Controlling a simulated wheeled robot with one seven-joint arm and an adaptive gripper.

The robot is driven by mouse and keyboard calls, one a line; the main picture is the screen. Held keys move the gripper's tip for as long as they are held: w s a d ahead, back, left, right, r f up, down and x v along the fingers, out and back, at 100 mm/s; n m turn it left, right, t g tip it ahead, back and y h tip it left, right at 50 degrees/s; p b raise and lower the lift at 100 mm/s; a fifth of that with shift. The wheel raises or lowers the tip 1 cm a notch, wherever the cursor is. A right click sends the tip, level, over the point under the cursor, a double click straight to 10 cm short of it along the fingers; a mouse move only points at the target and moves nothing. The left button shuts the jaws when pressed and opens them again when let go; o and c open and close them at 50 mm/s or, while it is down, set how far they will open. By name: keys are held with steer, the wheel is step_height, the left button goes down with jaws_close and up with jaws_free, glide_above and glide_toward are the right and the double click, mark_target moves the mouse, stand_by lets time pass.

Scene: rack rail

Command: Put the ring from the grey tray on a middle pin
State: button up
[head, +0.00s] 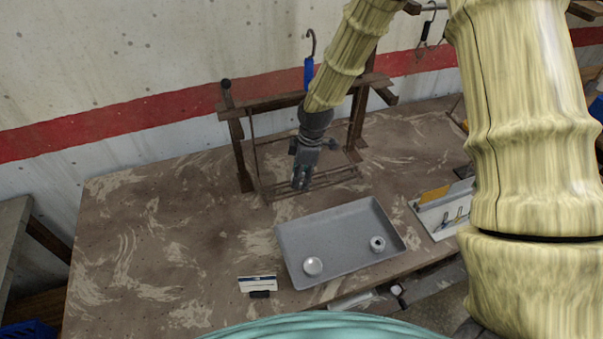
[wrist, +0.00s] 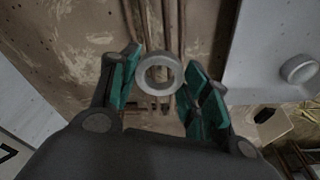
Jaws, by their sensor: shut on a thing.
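My gripper (head: 302,183) is in front of a dark brown rack (head: 243,165), above the table and behind the grey tray (head: 340,226). In the wrist view, a light grey ring (wrist: 160,57) lies between the green pads of my gripper (wrist: 161,66), which is shut on it. The ring's hole faces the camera. The held ring cannot be made out in the head view. The tray holds a pale round piece (head: 313,266) at front left and a small ring-like piece (head: 377,244) at right. I cannot make out the rack's pins clearly.
A blue-handled hook (head: 309,72) hangs on the rack's top rail, close to my arm. A small white sign (head: 258,284) stands left of the tray. A white holder with tools (head: 443,213) stands right of it. The table's left part (head: 150,240) is clear.

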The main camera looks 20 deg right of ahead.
steer(key=shift+f+b, duration=0.3)
steer(key=shift+f, duration=0.55)
steer(key=o, duration=1.1)
step_height(320, 180, up, 12)
steer(key=d, duration=0.1)
steer(key=shift+s+d, duration=0.3)
steer(key=shift+d, duration=0.05)
